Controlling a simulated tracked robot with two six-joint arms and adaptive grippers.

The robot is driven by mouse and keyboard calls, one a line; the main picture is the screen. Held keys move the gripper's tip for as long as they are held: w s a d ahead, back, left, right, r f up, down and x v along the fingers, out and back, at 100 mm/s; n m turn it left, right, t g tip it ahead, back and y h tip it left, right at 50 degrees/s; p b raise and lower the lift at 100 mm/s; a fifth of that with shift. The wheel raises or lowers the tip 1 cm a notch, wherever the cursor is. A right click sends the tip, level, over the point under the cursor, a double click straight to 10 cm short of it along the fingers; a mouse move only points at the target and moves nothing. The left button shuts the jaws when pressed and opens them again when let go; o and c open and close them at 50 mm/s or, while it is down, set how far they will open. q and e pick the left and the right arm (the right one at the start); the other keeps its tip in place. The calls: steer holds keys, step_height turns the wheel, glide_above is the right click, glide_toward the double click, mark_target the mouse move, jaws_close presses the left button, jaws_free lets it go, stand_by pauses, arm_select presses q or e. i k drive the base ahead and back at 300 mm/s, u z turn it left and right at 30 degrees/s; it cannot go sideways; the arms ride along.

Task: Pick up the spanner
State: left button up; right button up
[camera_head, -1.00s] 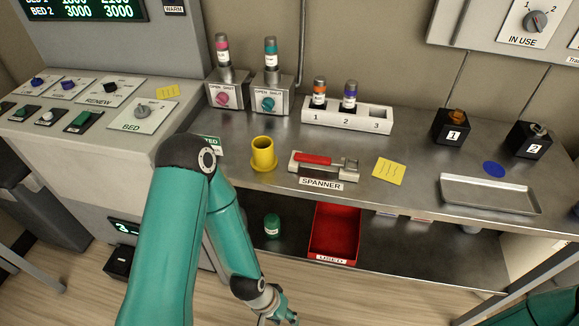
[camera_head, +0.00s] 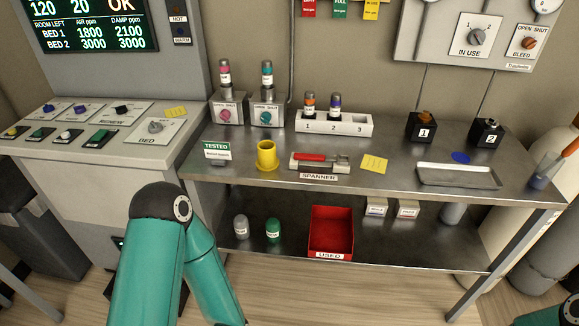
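The spanner (camera_head: 314,159) has a red handle and metal ends. It lies on a grey rest with a SPANNER label on the steel bench top, near the front edge at the middle. My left arm, teal with a black joint, comes up from the bottom left in front of the bench, and its gripper is below the picture. Only a small teal bit of my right arm shows at the bottom right corner, and its gripper is out of view. Neither arm touches the spanner.
A yellow cup (camera_head: 266,156) stands left of the spanner, and a yellow note (camera_head: 374,164) lies right of it. A white numbered rack (camera_head: 345,124) stands behind. A metal tray (camera_head: 457,175) lies further right. A red USED bin (camera_head: 331,232) sits on the lower shelf.

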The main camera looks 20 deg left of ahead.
mark_target(297, 156)
steer(key=z, duration=0.15)
steer(key=i, duration=0.75)
steer(key=u, duration=0.25)
steer(key=k, duration=0.75)
steer(key=z, duration=0.25)
steer(key=i, duration=0.95)
steer(key=u, duration=0.05)
